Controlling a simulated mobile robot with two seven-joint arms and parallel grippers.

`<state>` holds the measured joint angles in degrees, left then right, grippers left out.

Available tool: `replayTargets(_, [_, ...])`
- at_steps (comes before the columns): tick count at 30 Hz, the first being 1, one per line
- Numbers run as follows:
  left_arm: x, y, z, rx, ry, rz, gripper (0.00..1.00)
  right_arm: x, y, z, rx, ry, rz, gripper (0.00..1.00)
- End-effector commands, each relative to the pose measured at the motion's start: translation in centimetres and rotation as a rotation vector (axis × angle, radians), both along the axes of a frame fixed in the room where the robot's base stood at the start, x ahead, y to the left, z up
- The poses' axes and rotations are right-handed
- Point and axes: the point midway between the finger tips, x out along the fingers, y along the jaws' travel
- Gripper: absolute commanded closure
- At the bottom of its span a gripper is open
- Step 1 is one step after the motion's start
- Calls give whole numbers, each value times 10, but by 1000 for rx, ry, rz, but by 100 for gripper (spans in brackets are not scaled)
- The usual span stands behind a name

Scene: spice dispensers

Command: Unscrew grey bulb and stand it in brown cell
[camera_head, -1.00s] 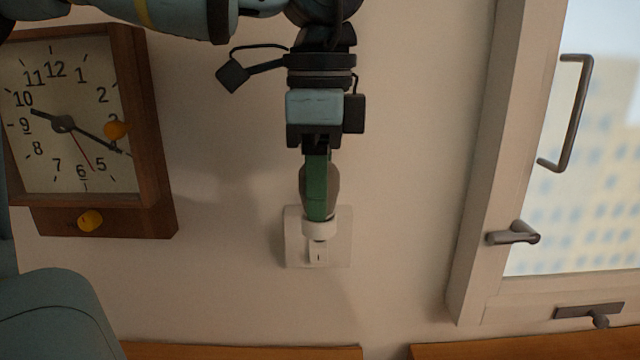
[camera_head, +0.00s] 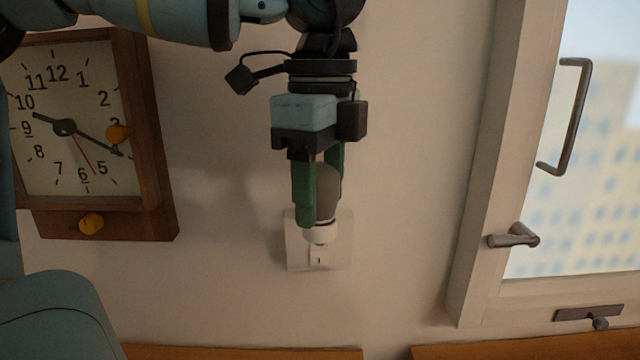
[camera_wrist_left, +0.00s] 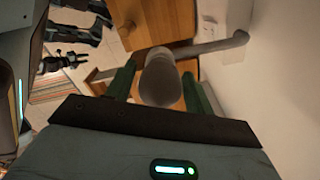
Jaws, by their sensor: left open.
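The grey bulb (camera_head: 327,190) sits upright in the white socket (camera_head: 320,234) on a wall plate. My left gripper (camera_head: 321,205) comes down from above with its green fingers on both sides of the bulb. It is open. In the left wrist view the grey bulb (camera_wrist_left: 160,80) shows between the two fingers of the gripper (camera_wrist_left: 158,88), with a gap on each side. The brown cell is not recognisable in these views. My right gripper is not clearly in view.
A wooden clock (camera_head: 155,150) with yellow knobs hangs at left. A window frame (camera_head: 500,160) with handles (camera_head: 515,236) is at right. Wooden surfaces (camera_head: 250,351) run along the bottom edge. The wall between clock and window is clear around the bulb.

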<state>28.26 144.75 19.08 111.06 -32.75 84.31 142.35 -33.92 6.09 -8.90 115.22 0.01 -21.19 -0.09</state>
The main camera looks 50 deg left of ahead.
Motion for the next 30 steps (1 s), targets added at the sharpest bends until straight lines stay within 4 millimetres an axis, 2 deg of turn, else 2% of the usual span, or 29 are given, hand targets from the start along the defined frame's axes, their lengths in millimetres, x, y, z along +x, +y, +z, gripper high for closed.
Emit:
replayTargets(9, [-1,0,0,-1,0,-370,47,3,0,5,0,-6,0,64])
replayTargets(20, [-1,0,0,-1,0,-481,47,3,0,6,0,-8,0,64])
replayTargets(30, [-1,0,1,-1,-2,-902,47,7,0,11,0,-16,-1,64])
